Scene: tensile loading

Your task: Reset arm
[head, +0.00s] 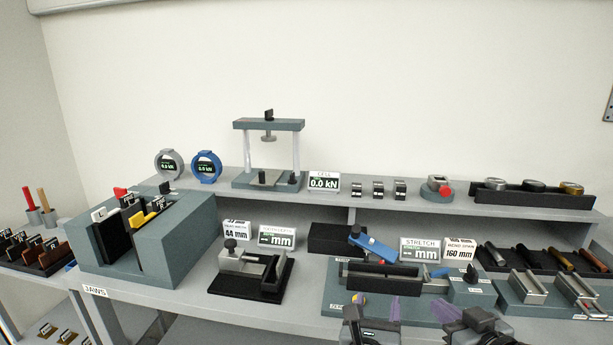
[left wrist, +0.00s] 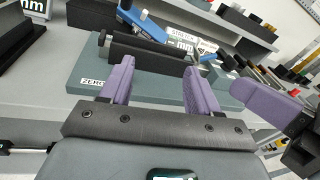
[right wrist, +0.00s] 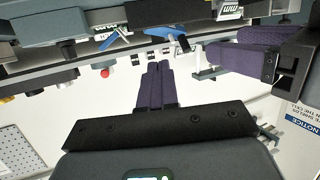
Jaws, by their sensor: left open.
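My left gripper (head: 376,303) is at the front edge of the bench, before the stretch fixture (head: 345,293). Its purple fingers are apart and nothing is between them, as the left wrist view (left wrist: 158,85) shows. My right gripper (head: 447,308) is just right of it in the head view, its finger seen from the side. In the right wrist view its purple fingers (right wrist: 154,85) lie together with nothing visible between them. The two grippers are close together. The stretch fixture also shows beyond the left fingers in the left wrist view (left wrist: 90,83).
A grey jaws block (head: 180,250) stands at left and a small vise (head: 250,275) in the middle. A press (head: 268,125) and two round gauges (head: 206,167) are on the back shelf. Metal bars lie on a grey-green base (head: 520,298) at right.

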